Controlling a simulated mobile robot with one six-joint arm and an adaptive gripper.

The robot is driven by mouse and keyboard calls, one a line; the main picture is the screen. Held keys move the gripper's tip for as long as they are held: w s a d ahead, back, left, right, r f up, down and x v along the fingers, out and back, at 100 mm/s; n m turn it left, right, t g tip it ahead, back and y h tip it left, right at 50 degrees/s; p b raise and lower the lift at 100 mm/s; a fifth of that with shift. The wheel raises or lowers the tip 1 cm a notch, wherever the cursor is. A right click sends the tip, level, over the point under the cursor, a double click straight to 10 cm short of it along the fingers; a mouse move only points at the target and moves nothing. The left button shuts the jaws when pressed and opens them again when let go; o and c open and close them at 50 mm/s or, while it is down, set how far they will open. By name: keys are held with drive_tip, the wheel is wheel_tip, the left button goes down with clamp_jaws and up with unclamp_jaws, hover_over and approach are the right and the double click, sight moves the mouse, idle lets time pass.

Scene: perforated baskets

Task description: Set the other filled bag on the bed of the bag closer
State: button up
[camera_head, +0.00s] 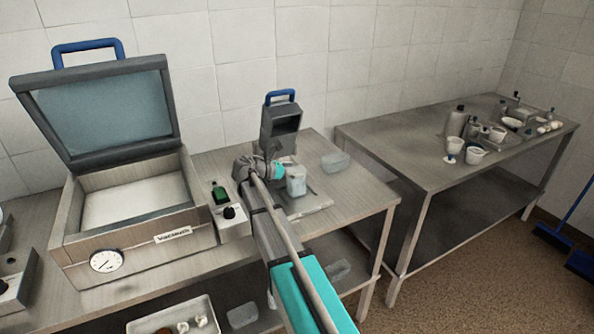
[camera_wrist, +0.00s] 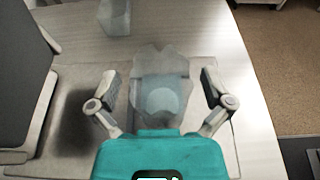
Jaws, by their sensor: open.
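The bag closer is the small grey device with a raised lid (camera_head: 281,123) and a blue handle; its flat bed (camera_head: 312,205) lies below. In the wrist view, the lid (camera_wrist: 20,75) is at the left and the bed (camera_wrist: 75,130) extends under my gripper. A clear filled bag (camera_head: 297,184) stands upright at the bed. The same bag (camera_wrist: 160,72) shows between the fingers of my gripper (camera_wrist: 160,80), which are spread with gaps on both sides. My gripper (camera_head: 284,174) is partly hidden in the head view. Another clear bag or container (camera_head: 335,162) rests on the table to the right.
A large vacuum machine (camera_head: 185,236) with an open lid stands left of my arm. A second table (camera_head: 400,160) at the right holds bottles and cups. A tray (camera_head: 205,305) shows on the lower shelf.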

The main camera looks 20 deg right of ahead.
drive_tip(key=shift+r, duration=0.15)
drive_tip(key=p+v, duration=0.3)
drive_tip(key=v, duration=0.9)
drive_tip(key=shift+p, duration=0.3)
drive_tip(key=shift+w, duration=0.1)
drive_tip(key=s+a+f+m+y, duration=0.1)
drive_tip(key=s+f+m+y, duration=0.1)
drive_tip(key=s+f+m, duration=0.1)
drive_tip(key=s+f+m+y, duration=0.3)
drive_tip(key=s, duration=0.3)
drive_tip(key=s+a+f+m+y, duration=0.1)
drive_tip(key=s+f+m+y, duration=0.1)
drive_tip(key=s+f+m, duration=0.1)
drive_tip(key=shift+s+a+f+g+y, duration=0.15)
drive_tip(key=shift+s+a+f, duration=0.05)
drive_tip(key=shift+s, duration=0.45)
drive_tip(key=shift+s+a+f+g+y, duration=0.15)
drive_tip(key=shift+s+f, duration=0.1)
drive_tip(key=shift+s, duration=0.35)
drive_tip(key=s+a+f+m+y, duration=0.3)
drive_tip(key=s+a+m+y, duration=0.4)
drive_tip(key=s, duration=0.4)
drive_tip(key=shift+a+m, duration=0.5)
drive_tip(key=shift+m, duration=0.7)
